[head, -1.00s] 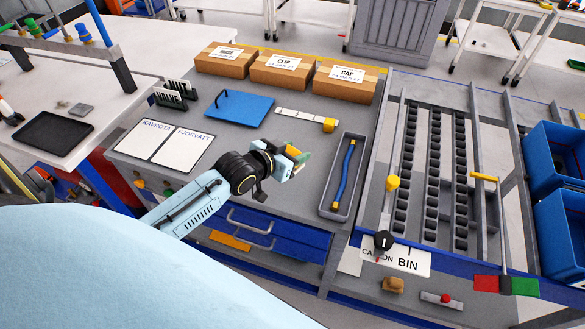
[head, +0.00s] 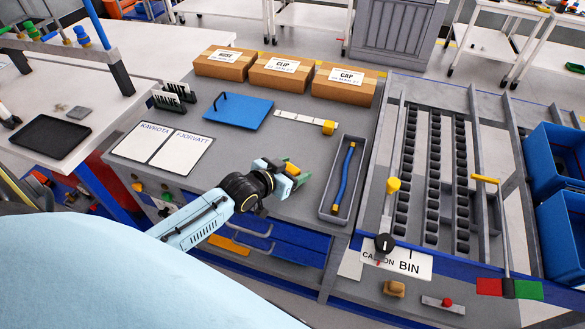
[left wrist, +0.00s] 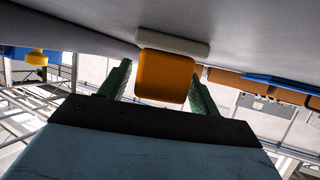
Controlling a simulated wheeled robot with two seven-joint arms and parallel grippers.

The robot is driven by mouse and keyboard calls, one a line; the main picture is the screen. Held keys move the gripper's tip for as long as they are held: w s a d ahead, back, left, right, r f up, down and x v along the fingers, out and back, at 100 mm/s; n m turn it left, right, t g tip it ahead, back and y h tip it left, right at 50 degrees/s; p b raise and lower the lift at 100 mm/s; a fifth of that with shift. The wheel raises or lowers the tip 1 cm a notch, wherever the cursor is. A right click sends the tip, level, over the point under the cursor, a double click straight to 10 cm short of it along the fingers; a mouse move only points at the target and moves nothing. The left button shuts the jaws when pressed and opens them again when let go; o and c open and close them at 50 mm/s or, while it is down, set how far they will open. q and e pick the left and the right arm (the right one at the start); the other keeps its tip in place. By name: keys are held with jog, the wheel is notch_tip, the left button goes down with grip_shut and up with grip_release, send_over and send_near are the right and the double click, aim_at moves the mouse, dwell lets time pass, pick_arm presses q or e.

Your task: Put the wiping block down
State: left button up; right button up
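The wiping block (left wrist: 165,78) is orange with a pale pad along one side. In the left wrist view it sits between the two green fingers of my left gripper (left wrist: 160,72), which appear closed on its sides. The pale pad faces the grey worktop surface; I cannot tell whether it touches. In the head view my left gripper (head: 295,173) is over the front part of the grey worktop (head: 260,155), left of the long tray. There the fingers mostly hide the block. My right gripper is not in view.
A grey tray with a blue rod (head: 345,178) lies right of the gripper. Behind are a blue board (head: 238,112), a pale strip with a yellow end (head: 305,121) and cardboard boxes (head: 278,77). Two white labelled sheets (head: 162,143) lie left. Bare worktop surrounds the gripper.

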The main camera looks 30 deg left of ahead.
pick_arm(q)
jog(key=shift+r, duration=0.1)
jog(key=p+v, duration=0.1)
jog(key=v, duration=1.1)
jog(key=shift+p, duration=0.3)
